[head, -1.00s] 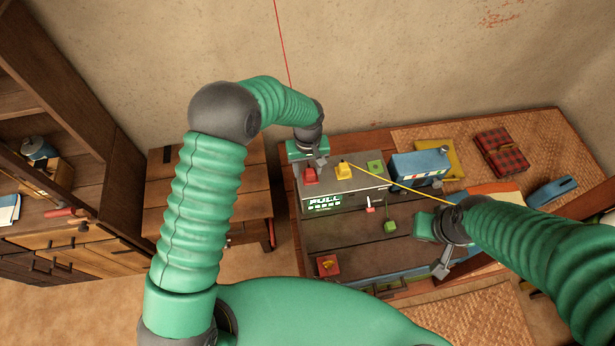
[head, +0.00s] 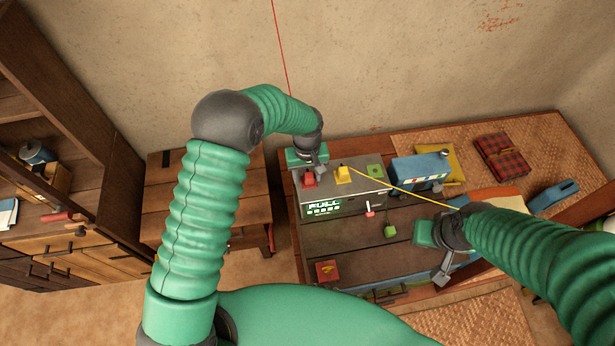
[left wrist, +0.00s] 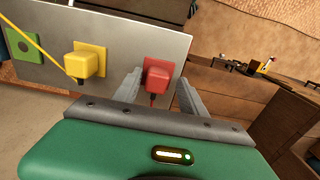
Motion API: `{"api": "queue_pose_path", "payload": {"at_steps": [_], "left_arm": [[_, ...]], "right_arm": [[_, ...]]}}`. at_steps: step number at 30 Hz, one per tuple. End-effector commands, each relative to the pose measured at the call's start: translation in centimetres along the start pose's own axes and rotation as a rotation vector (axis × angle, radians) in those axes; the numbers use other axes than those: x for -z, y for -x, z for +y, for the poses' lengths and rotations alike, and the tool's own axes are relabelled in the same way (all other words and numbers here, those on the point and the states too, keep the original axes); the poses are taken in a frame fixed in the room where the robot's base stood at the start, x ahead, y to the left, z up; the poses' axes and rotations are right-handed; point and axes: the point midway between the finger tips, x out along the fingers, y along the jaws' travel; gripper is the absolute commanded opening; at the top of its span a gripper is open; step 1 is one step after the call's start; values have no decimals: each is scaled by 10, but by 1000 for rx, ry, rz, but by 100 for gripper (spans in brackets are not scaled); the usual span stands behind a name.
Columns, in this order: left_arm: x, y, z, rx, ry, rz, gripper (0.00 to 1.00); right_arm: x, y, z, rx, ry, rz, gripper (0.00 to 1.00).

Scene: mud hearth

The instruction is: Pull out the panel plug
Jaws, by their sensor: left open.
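A grey panel box (head: 345,204) with a lit "FULL" display stands on the wooden table. A red plug (head: 309,180) and a yellow plug (head: 343,174) sit on its top, beside a green square socket (head: 375,171). My left gripper (head: 318,172) is at the red plug. In the left wrist view, its open fingers (left wrist: 158,92) stand on either side of the red plug (left wrist: 157,76), with gaps visible; contact cannot be told. The yellow plug (left wrist: 85,62) is beside them. My right gripper (head: 442,268) is over the table's right part, its jaws unclear.
A yellow cord (head: 405,190) runs from the yellow plug toward my right wrist. A blue box (head: 418,169) stands right of the panel. A wooden cabinet (head: 60,240) is at left.

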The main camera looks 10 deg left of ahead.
Motion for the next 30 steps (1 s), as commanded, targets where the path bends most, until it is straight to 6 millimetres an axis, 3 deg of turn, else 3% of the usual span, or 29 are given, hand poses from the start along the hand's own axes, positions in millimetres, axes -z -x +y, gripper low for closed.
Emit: {"api": "queue_pose_path", "payload": {"at_steps": [14, 25, 30], "left_arm": [[0, 0, -1, 0, 1, 0, 48], [0, 0, -1, 0, 1, 0, 0], [0, 0, 0, 0, 0, -1, 0]], "right_arm": [[0, 0, 0, 0, 0, 0, 0], [0, 0, 0, 0, 0, 0, 0], [0, 0, 0, 0, 0, 0, 0]]}}
